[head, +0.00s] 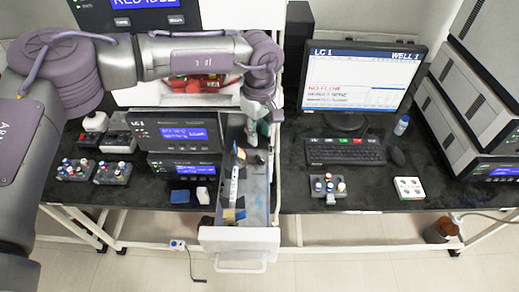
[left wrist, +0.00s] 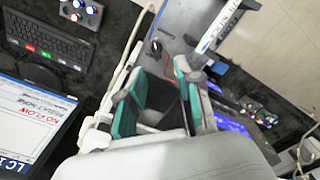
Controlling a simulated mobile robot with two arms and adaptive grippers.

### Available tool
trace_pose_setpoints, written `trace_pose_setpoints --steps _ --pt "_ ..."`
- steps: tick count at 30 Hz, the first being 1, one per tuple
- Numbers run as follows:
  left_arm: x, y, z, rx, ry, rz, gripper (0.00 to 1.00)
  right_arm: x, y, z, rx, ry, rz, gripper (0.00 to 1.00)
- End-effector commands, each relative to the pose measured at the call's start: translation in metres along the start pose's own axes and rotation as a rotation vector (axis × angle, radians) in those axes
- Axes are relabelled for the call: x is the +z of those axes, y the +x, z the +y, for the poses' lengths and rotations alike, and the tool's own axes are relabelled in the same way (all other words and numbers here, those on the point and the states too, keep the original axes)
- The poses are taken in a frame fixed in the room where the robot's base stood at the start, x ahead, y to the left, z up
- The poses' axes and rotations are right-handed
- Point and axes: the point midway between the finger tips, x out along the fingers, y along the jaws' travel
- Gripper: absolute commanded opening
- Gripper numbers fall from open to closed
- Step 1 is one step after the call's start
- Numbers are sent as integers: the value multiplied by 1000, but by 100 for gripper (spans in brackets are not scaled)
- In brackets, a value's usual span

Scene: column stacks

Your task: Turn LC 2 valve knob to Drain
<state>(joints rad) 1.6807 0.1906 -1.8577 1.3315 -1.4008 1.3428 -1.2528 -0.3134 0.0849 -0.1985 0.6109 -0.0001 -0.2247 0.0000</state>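A small dark knob (left wrist: 155,47) shows on a grey-blue surface in the left wrist view, just beyond my fingers; it looks like a valve knob, but I cannot read its label or setting. My left gripper (head: 254,136) hangs over the drawer's far right edge. In the left wrist view its teal-padded fingers (left wrist: 165,75) are spread with nothing between them. I cannot see which unit is LC 2. My right gripper is not in view.
The drawer sticks out past the bench's front edge with its white front and handle (head: 238,263). Left are stacked display units (head: 180,135) and vial racks (head: 75,170). Right are a monitor (head: 360,80), keyboard (head: 345,152), another vial rack (head: 328,187) and a white box (head: 409,188).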

Motion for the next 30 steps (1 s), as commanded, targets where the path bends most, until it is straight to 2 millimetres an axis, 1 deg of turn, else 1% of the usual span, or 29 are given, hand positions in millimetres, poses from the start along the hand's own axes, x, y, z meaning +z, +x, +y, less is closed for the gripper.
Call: trace_pose_setpoints --steps 1,2,5,6,8,12,15,19,24,26,27,29,30 --pt "1 8 -1 -5 0 -1 34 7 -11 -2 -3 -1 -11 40" --pt "1 15 -1 -5 0 -2 34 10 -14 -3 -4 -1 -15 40" --pt "1 36 -1 -3 -1 -2 34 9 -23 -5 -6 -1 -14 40" --pt "1 45 -1 -4 -1 -2 34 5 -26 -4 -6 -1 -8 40" --pt "1 57 0 -3 -2 -4 34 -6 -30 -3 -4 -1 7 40" --pt "1 78 0 0 -3 -3 34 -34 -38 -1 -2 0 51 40" --pt "1 89 0 0 -3 -3 34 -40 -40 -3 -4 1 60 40" --pt "1 95 0 1 -2 -3 34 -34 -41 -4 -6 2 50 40" --pt "0 97 0 2 -2 -2 34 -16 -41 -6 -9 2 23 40" --pt "0 97 0 2 -2 -2 34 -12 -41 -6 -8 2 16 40" --pt "0 97 0 2 -2 -2 33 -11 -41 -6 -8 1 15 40" --pt "0 97 0 2 -2 -2 23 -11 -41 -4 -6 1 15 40" --pt "0 97 0 2 -3 -2 16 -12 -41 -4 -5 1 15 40"
